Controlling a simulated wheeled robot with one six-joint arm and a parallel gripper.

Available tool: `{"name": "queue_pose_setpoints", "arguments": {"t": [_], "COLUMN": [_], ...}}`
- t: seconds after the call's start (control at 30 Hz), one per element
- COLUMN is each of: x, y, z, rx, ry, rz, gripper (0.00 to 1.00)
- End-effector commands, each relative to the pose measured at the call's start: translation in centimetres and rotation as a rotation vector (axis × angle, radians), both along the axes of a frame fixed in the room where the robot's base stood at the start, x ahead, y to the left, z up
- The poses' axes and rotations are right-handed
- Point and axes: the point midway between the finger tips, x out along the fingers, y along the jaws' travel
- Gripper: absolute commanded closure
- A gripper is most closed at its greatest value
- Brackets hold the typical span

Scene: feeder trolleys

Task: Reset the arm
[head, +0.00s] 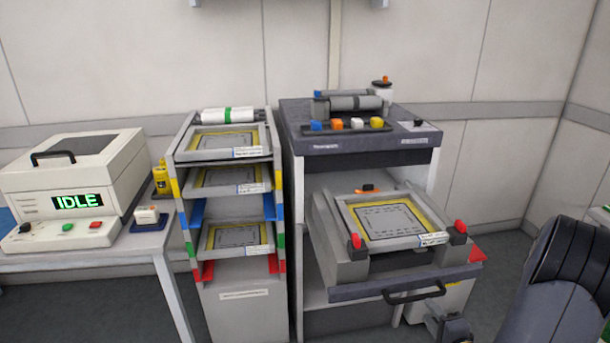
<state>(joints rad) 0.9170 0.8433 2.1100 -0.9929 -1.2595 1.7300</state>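My arm (560,275) shows as thick dark and grey links at the lower right, in front of the floor and the right-hand wall.
A grey trolley (360,290) has a pulled-out drawer holding a framed tray (347,212) between red-tipped clamps. Left of it stands a rack (240,305) with three framed trays. A white machine (70,185) reading IDLE sits on a table (80,264) at far left.

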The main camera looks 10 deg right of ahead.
Motion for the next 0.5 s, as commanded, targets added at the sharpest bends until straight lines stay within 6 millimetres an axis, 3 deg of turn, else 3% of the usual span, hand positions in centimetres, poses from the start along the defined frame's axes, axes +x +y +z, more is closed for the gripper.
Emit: {"name": "queue_pose_setpoints", "arguments": {"t": [0.3,0.5], "x": [5.4,7.2], "y": [0.3,0.3], "z": [-1.1,-1.5], "rx": [0.0,0.0], "ry": [-0.001,0.0], "rz": [0.003,0.001], "gripper": [0.66,0.66]}}
